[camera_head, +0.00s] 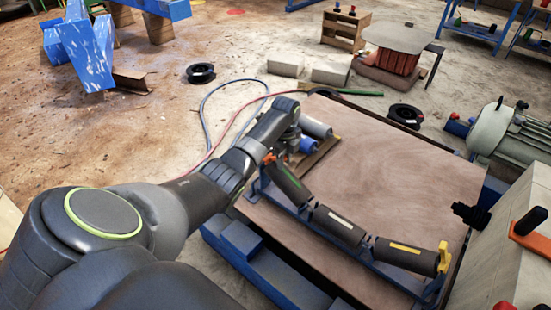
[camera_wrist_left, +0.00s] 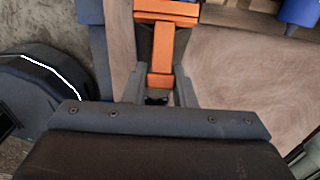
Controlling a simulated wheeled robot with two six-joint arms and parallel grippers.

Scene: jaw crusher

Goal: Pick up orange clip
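The orange clip (camera_wrist_left: 162,58) is at the top middle of the left wrist view, a wide bar with a narrower stem pointing down towards me. My left gripper (camera_wrist_left: 160,84) has its two grey fingers on either side of the stem's lower end, with narrow gaps seeming to show on both sides, so it looks open around it. In the head view a small bit of the orange clip (camera_head: 270,158) shows at the far end of the roller row, by my left gripper (camera_head: 279,150), whose fingers are largely hidden. My right gripper is not in view.
Dark rollers (camera_head: 338,225) lie along a blue frame beside a brown board (camera_head: 400,170). A yellow bracket (camera_head: 443,258) stands at the near end. A blue cylinder (camera_head: 308,145) lies close to my gripper. A grey motor (camera_head: 510,130) is at the right.

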